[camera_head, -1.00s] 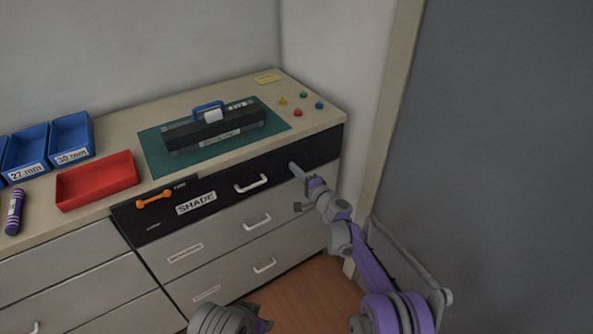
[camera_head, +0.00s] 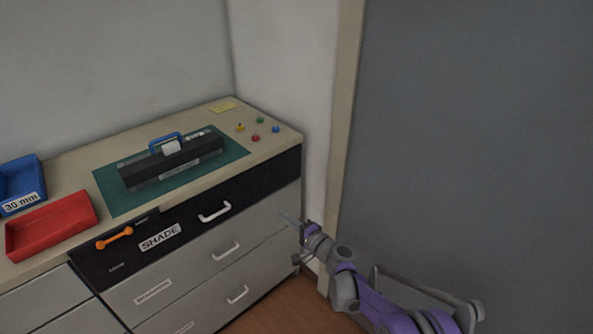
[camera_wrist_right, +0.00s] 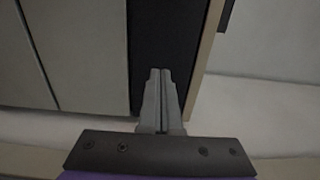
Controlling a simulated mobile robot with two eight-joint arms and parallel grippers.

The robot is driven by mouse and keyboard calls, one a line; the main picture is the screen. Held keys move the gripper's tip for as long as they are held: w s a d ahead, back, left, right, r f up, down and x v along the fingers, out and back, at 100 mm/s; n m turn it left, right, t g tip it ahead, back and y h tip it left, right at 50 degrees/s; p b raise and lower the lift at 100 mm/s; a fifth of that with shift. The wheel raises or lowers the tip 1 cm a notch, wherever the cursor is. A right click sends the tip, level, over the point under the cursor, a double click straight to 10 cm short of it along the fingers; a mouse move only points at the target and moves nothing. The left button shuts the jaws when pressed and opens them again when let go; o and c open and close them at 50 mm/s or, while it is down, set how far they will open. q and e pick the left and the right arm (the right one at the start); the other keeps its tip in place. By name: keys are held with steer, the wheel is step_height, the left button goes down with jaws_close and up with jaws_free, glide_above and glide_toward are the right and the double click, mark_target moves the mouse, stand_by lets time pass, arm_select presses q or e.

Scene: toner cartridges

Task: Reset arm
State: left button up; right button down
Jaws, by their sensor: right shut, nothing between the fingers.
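My right gripper (camera_head: 289,219) is in front of the right end of the drawer cabinet in the head view, apart from the drawer handles. In the right wrist view its two grey fingers (camera_wrist_right: 160,75) lie together with nothing between them. They point toward the cabinet front, by its dark top drawer (camera_wrist_right: 168,45). My right arm reaches in from the lower right of the head view. My left gripper is not in the head view.
A black toner cartridge (camera_head: 180,166) with a blue handle lies on a green mat (camera_head: 108,191) on the counter. A red tray (camera_head: 50,225) and a blue bin (camera_head: 22,184) are at left. Coloured pins stand at the back right. A grey panel (camera_head: 470,140) fills the right side.

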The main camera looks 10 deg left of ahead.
steer(key=s+d+r+n+g+h, duration=0.2)
steer(key=s+d+r, duration=0.1)
steer(key=s+d, duration=0.3)
steer(key=s+d+r+n+g+h, duration=0.25)
steer(key=s+d, duration=0.25)
steer(key=s, duration=0.3)
steer(key=s+d+f+n+g+h, duration=0.1)
steer(key=s+d+f+h, duration=0.3)
steer(key=s+d, duration=0.75)
steer(key=s+d+f+n+g+h, duration=0.15)
steer(key=s+d+h, duration=0.35)
steer(key=s+d, duration=0.7)
arm_select(q)
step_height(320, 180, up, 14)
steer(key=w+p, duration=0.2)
steer(key=p, duration=1)
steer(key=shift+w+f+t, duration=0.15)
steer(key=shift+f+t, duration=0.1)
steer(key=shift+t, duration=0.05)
arm_select(e)
step_height(320, 180, up, 13)
steer(key=s+a+t, duration=0.1)
steer(key=shift+s+a+h, duration=0.3)
steer(key=shift+a+h, duration=0.05)
steer(key=shift+a, duration=0.05)
steer(key=shift+s+f, duration=0.1)
steer(key=shift+f, duration=0.05)
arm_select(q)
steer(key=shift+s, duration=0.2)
